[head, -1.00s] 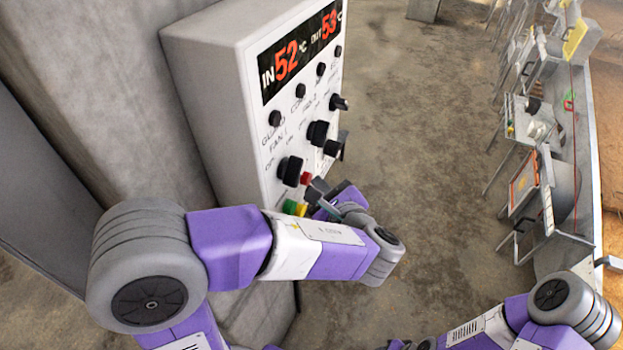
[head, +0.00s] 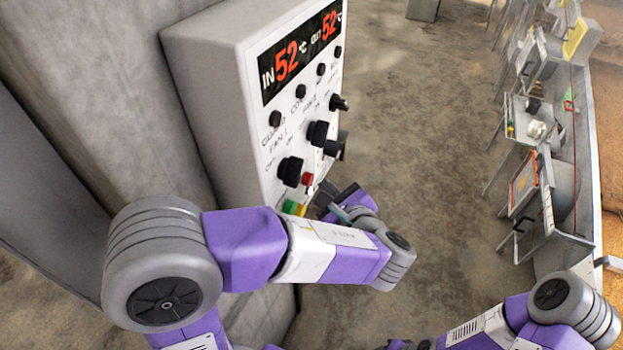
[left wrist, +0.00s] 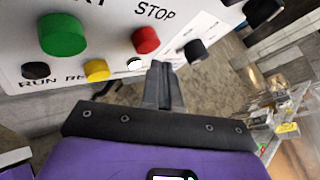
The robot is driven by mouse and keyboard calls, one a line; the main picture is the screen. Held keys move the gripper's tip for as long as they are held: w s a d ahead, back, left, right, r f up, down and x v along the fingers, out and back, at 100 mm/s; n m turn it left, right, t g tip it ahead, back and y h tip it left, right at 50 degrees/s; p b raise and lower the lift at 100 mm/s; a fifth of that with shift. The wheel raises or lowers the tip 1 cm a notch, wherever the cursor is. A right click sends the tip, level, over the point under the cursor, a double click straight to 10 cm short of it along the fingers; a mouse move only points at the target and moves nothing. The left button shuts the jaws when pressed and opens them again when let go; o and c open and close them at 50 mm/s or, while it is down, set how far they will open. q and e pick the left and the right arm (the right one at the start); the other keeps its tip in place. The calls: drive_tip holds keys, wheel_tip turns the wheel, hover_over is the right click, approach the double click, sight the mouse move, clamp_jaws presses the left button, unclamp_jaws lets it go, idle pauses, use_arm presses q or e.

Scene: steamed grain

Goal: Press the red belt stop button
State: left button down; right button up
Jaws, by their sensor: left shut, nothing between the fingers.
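The red button (head: 308,179) sits low on the front of the grey control panel (head: 200,90). In the left wrist view the red button (left wrist: 146,40) is under the word STOP. My left gripper (head: 322,199) is shut and empty, just below and to the right of the red button in the head view. In the left wrist view its closed fingertips (left wrist: 160,68) are below and slightly right of the button, with a visible gap in the picture. The exact depth between them is hard to tell. My right gripper is out of view; only part of that arm shows.
A large green button (left wrist: 63,34), a yellow one (left wrist: 96,70), a small white lamp (left wrist: 134,64) and a black knob (left wrist: 194,52) surround the red button. More black knobs (head: 318,133) are higher up. Open concrete floor (head: 430,160) lies right of the panel.

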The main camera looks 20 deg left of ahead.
use_arm(q)
drive_tip(key=shift+d, duration=0.1)
drive_tip(key=d, duration=0.4)
drive_tip(key=shift+d+p, duration=0.3)
drive_tip(key=shift+d, duration=0.1)
idle(0.7)
